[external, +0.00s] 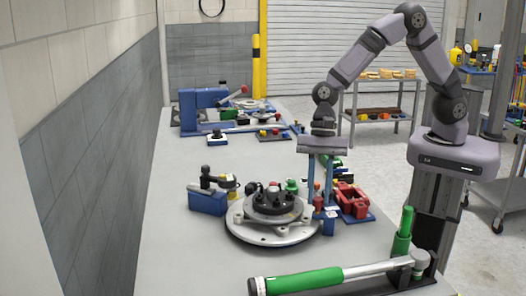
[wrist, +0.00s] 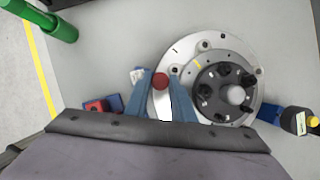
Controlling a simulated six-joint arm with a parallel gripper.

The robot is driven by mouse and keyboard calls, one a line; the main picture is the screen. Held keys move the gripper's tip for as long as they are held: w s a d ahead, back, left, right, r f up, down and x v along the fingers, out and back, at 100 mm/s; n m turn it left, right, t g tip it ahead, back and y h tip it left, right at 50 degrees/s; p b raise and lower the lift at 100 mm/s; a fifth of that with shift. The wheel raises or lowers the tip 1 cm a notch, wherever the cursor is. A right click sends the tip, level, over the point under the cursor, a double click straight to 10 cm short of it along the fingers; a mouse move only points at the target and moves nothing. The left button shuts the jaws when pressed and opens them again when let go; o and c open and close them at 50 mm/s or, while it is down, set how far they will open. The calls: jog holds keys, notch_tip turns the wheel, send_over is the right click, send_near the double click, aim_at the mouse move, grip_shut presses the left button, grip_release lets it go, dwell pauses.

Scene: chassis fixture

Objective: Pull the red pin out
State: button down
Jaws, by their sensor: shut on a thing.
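The red pin (wrist: 160,81) shows as a round red head between the two blue fingers of my gripper (wrist: 161,76) in the wrist view. The fingers are shut on it. In the external view my gripper (external: 319,200) points straight down at the right edge of the round metal fixture (external: 277,236), and a bit of the red pin (external: 318,202) shows between the fingertips. The fixture also shows in the wrist view (wrist: 171,57), with a dark hub on it. The pin's lower part is hidden, so I cannot tell how deep it sits.
A red vise-like block (external: 351,200) on a blue base stands close right of my gripper. A blue clamp (external: 207,202) stands left of the fixture. A green-handled tool (external: 304,281) lies at the front, near an upright green cylinder (external: 404,226). Bare table lies left.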

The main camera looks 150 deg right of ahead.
jog(key=shift+r+p, duration=0.5)
jog(key=shift+r, duration=0.25)
jog(key=shift+w+f, duration=0.1)
jog(key=shift+w, duration=0.05)
jog(key=c, duration=1.5)
grip_release()
jog(key=shift+b+v, duration=0.95)
jog(key=shift+v, duration=2.8)
